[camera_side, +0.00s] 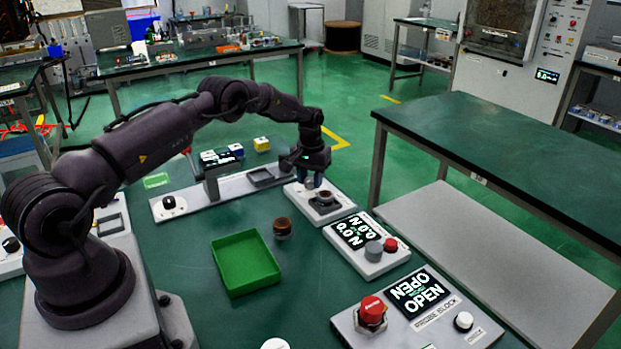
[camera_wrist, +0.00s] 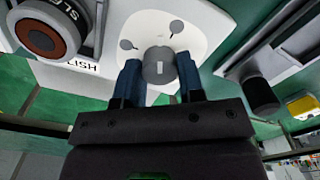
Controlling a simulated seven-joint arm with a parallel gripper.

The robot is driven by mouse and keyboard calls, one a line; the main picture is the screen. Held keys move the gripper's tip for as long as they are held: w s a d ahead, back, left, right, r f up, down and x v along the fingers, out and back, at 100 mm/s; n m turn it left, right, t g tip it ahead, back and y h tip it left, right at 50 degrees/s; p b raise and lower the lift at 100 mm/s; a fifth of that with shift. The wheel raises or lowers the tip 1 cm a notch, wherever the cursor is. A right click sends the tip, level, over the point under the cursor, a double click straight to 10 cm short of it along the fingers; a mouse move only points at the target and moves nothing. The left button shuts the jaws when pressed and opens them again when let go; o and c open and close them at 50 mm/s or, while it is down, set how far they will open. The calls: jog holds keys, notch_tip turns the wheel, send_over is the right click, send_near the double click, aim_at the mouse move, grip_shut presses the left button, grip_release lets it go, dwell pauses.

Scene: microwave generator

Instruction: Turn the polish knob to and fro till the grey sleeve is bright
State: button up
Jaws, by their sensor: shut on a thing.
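The polish knob (camera_wrist: 158,66) is a grey cylinder with a white mark on its face, on a white plate with two grey dots. My gripper (camera_wrist: 159,78) is shut on it, one blue finger on each side. In the side view my gripper (camera_side: 308,172) points down at the rear of a small white station (camera_side: 338,211). In the wrist view a round dark ring with a reddish-brown core (camera_wrist: 38,38) sits beside the partly hidden "LISH" label; "SLE" lettering shows at its rim. In the side view a dark brown round piece (camera_side: 325,197) sits there. I cannot see any bright sleeve surface.
A green tray (camera_side: 245,262) and a brown cylinder (camera_side: 282,228) stand to the left on the table. A display box (camera_side: 366,245) with a grey and a red knob is near at right. A panel reading "OPEN" (camera_side: 417,292) lies in front. A yellow block (camera_side: 261,144) stands behind.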

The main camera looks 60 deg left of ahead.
aim_at(311, 180)
jog(key=shift+r+m, duration=0.1)
jog(key=shift+m, duration=2.2)
jog(key=o, duration=0.9)
notch_tip(311, 180, up, 13)
jog(key=shift+f, duration=0.1)
